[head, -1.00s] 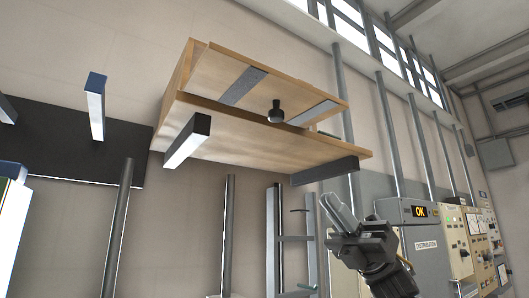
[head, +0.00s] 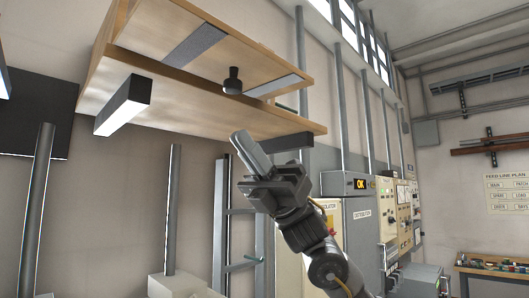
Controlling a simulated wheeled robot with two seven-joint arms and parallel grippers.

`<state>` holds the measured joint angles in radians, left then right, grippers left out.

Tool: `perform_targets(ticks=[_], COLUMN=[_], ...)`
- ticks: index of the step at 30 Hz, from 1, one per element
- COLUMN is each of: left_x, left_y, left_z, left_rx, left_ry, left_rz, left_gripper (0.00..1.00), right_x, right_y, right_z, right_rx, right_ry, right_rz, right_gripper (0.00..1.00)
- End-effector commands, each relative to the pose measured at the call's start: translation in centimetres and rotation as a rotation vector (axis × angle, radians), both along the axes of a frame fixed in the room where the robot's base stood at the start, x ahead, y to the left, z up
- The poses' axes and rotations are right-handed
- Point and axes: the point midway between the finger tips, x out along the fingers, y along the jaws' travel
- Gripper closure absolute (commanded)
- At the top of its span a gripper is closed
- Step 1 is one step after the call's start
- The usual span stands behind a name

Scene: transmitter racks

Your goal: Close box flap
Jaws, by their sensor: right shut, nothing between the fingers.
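A wooden box (head: 190,105) is mounted high on the wall, seen from below in the head view. Its wooden flap (head: 228,53) hangs tilted at the front, with two grey strips and a black knob (head: 233,81) near its lower edge. A gap shows between flap and box bottom at the right. My right gripper (head: 248,152) is shut and empty, its fingers pointing up and left. It is below the box, and in the picture its fingertips lie just under the box's bottom edge. I cannot tell the depth between them. My left gripper is not in view.
A dark bracket (head: 124,105) juts out under the box at left. Grey upright posts (head: 172,210) stand below it. Grey cabinets (head: 362,225) line the wall at right. A bench with small parts (head: 495,268) stands far right. The air in front of the flap looks clear.

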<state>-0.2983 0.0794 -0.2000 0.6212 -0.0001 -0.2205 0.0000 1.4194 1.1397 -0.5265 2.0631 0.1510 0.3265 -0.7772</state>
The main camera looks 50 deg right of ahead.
Motion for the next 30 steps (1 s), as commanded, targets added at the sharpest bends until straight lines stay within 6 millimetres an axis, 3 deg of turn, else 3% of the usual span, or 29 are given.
perform_targets(ticks=[3,9,30], left_x=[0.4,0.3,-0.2], left_y=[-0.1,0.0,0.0], left_z=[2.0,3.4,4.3], left_rx=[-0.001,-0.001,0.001], left_ry=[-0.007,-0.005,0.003], left_rz=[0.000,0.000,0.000], left_gripper=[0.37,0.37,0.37], right_x=[-0.1,-0.1,0.7], right_y=[1.0,1.1,1.7], right_z=[2.4,4.3,5.2], right_rx=[0.000,0.000,0.002], right_ry=[-0.003,0.001,0.026], right_rz=[-0.001,-0.001,0.017], right_gripper=[1.00,1.00,1.00])
